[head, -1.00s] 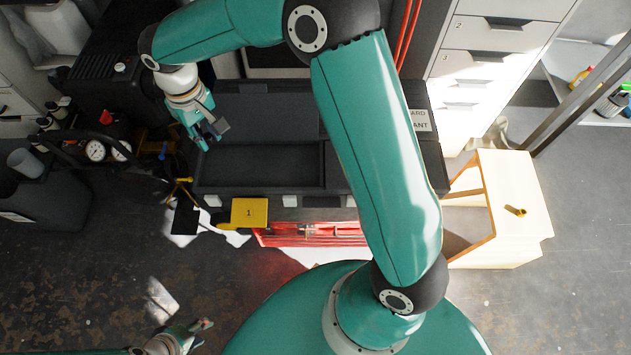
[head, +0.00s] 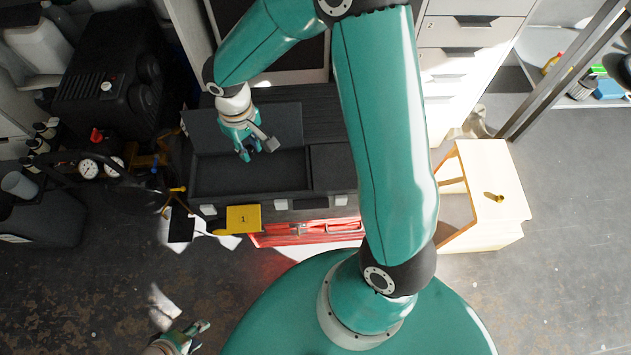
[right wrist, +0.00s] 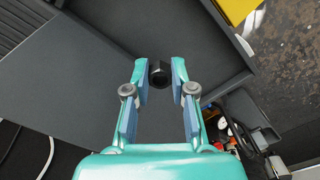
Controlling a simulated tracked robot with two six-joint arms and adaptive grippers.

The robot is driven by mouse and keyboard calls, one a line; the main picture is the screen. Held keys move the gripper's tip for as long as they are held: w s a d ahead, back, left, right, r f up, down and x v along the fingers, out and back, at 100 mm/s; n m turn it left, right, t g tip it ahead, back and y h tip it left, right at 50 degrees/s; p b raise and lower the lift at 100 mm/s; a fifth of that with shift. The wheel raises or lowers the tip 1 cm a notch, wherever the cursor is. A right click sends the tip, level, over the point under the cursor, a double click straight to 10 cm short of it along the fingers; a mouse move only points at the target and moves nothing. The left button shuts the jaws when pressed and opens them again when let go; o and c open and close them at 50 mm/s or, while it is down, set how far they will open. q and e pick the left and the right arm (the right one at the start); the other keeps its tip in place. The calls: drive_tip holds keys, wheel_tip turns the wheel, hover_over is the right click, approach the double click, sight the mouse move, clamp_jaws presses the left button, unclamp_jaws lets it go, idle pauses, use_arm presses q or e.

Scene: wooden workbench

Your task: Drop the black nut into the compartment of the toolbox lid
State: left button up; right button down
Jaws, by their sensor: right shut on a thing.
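The dark grey toolbox lid (head: 330,168) has a long recessed compartment (head: 225,176) at its left, with a raised flat flap behind it. My right gripper (head: 257,152) is over the back part of this compartment. In the right wrist view, the black nut (right wrist: 159,74) sits between the fingertips of the right gripper (right wrist: 160,78), above the dark compartment (right wrist: 195,30). In the head view the nut cannot be made out. My left gripper (head: 197,337) is at the bottom left, empty, fingers apart, away from the toolbox.
A yellow tag marked 1 (head: 243,219) is at the toolbox's front edge, with a red drawer (head: 310,231) below. Gauges and hoses (head: 95,168) crowd the left side. A pale wooden box (head: 492,190) stands at the right. My right arm crosses the toolbox's right side.

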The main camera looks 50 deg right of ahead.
drive_tip(key=shift+f+b, duration=1.85)
drive_tip(key=shift+f, duration=1.1)
drive_tip(key=c, duration=0.9)
unclamp_jaws()
wheel_tip(320, 180, up, 12)
drive_tip(key=shift+w, duration=0.1)
